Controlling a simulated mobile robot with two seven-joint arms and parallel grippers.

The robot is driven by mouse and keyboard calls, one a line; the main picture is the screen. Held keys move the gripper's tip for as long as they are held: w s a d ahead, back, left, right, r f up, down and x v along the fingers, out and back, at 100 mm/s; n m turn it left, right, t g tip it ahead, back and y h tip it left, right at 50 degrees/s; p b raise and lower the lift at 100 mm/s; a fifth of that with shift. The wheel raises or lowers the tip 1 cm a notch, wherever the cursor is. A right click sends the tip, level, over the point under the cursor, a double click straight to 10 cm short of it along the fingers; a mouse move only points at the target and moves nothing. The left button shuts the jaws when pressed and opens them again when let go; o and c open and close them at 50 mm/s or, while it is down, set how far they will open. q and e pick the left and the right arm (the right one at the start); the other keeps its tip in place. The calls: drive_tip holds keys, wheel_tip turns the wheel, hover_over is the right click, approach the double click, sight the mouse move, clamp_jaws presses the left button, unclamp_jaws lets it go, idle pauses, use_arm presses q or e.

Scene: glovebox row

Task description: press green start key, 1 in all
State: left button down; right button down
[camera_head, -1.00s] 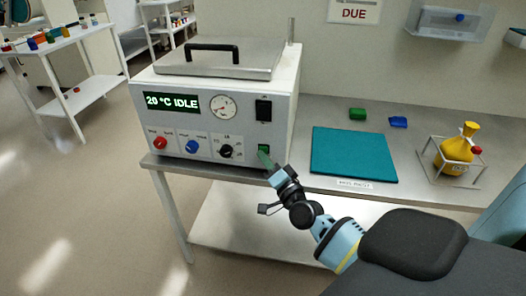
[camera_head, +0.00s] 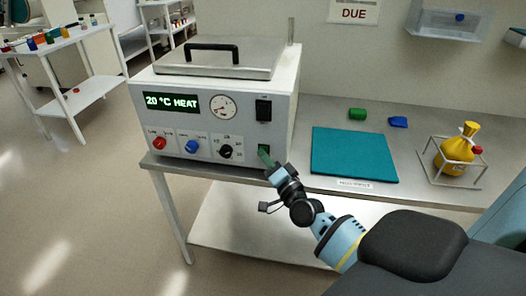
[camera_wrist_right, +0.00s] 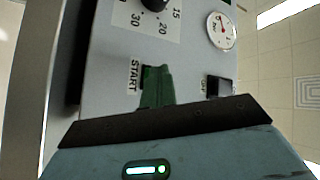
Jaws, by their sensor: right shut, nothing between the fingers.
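The white heater box (camera_head: 213,110) stands on the grey bench, and its display (camera_head: 171,102) reads "20 °C HEAT". The green start key (camera_head: 264,148) is at the lower right of its front panel. My right gripper (camera_head: 266,158) is shut and empty, with its green fingertips at the key. In the right wrist view the fingers (camera_wrist_right: 156,88) reach the panel beside the "START" label and cover most of the key. I cannot tell whether they still touch it. My left gripper is not in view.
A red knob (camera_head: 159,143), a blue knob (camera_head: 192,146) and a black dial (camera_head: 225,151) sit left of the key, and a black switch (camera_head: 263,110) is above it. A teal mat (camera_head: 353,152) and a yellow flask (camera_head: 457,152) in a wire frame are to the right.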

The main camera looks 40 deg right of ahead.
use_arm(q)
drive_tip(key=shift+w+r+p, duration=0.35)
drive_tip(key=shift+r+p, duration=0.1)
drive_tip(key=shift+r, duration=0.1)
use_arm(e)
drive_tip(key=shift+s+a, duration=0.55)
drive_tip(key=shift+a, duration=0.1)
drive_tip(key=shift+a, duration=0.1)
